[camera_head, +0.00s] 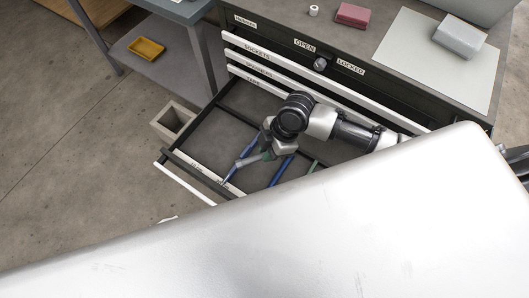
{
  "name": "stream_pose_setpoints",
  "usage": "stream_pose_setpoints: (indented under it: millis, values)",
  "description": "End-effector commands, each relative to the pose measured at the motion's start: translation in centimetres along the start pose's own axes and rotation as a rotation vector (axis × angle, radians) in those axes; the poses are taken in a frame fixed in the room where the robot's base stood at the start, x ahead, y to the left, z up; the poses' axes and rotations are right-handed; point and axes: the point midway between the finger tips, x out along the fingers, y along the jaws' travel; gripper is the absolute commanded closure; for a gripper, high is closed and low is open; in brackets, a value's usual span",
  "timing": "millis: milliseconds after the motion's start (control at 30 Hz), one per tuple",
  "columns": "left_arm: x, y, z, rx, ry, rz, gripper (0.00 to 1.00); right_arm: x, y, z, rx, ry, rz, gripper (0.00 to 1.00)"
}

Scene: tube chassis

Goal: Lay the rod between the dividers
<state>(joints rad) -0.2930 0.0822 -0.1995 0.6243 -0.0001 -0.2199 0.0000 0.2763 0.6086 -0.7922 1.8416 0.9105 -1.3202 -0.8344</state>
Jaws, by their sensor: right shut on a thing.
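An open drawer (211,137) of the black tool cabinet has thin blue dividers, one (240,161) at left and one (282,171) right of it. My right gripper (262,153) is over the drawer, near the left blue divider, and is shut on a short grey-green rod (248,160). The rod lies slanted in the picture, close to the left divider. I cannot tell whether it touches the divider or the drawer floor. My right arm hides part of the drawer's right side. My left gripper is not in view.
A green strip (313,166) stands further right in the drawer. The cabinet top holds a red block (353,15) and a grey block (459,37) on a pale mat (416,62). A yellow tray (146,48) sits on a shelf. The drawer's left part is empty.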

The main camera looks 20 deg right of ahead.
Motion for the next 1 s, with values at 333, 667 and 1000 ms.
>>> stream_pose_setpoints:
  millis: [333,667,1000]
  values:
    - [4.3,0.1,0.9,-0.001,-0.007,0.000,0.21,3.5,2.4,1.0,-0.531,-0.005,-0.220,1.00]
    - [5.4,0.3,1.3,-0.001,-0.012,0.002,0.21,4.5,2.5,1.4,-0.590,-0.003,-0.245,1.00]
    - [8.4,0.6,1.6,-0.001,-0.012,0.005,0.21,7.3,2.5,2.5,-0.588,-0.004,-0.243,1.00]
